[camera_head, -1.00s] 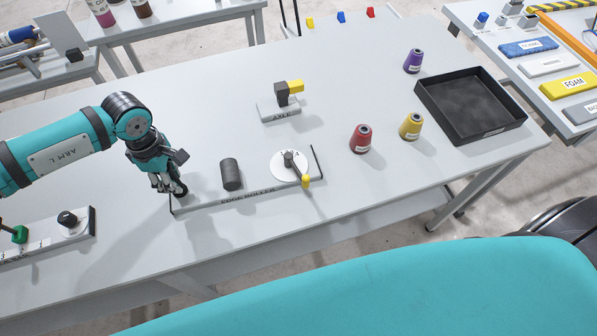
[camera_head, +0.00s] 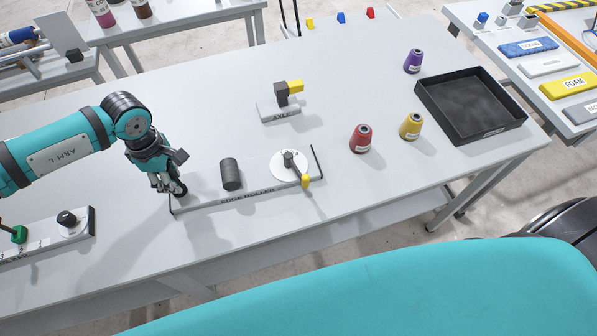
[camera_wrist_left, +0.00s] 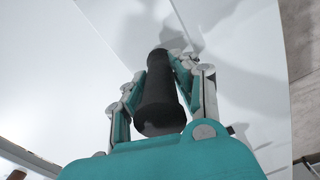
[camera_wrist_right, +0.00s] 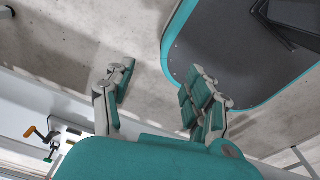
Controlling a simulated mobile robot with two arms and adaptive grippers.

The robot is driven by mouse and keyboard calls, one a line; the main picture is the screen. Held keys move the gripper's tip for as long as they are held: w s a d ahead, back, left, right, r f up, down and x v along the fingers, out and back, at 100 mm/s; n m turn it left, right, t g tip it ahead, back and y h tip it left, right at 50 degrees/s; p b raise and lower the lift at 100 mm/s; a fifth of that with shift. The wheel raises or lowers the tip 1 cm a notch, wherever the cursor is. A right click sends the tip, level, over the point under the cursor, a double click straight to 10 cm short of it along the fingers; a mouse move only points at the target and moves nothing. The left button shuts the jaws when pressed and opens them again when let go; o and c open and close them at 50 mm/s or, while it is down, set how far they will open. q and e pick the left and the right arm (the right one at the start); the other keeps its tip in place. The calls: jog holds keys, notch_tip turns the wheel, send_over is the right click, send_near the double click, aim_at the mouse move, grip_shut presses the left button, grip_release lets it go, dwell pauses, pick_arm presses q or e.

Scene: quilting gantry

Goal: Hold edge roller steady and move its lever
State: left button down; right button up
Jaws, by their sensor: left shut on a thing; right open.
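The edge roller (camera_head: 248,196) is a long pale base on the table. It carries a dark upright cylinder (camera_head: 231,174) and a white round disc (camera_head: 291,165). On the disc sits a lever (camera_head: 298,170) with a yellow tip (camera_head: 306,181) that points toward the table's front edge. My left gripper (camera_head: 176,190) is at the base's left end. In the left wrist view it is shut on a black handle (camera_wrist_left: 160,95) between its fingers. The fingers hide where the handle meets the base. My right gripper (camera_wrist_right: 155,95) is open and empty above the concrete floor.
Another fixture with a black knob (camera_head: 67,219) is at the left. The right side of the lever is clear.

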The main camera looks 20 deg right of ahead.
jog(key=shift+d, duration=0.1)
jog(key=shift+c, duration=0.4)
jog(key=shift+w+d, duration=0.1)
jog(key=shift+w, duration=0.1)
jog(key=shift+c, duration=1.1)
jog(key=m+t+y, duration=0.8)
jog(key=m+t, duration=0.7)
jog(key=m, duration=1.8)
send_near(308, 181)
jog(key=x, duration=1)
jog(key=shift+w+f, duration=0.15)
jog(key=shift+w, duration=0.25)
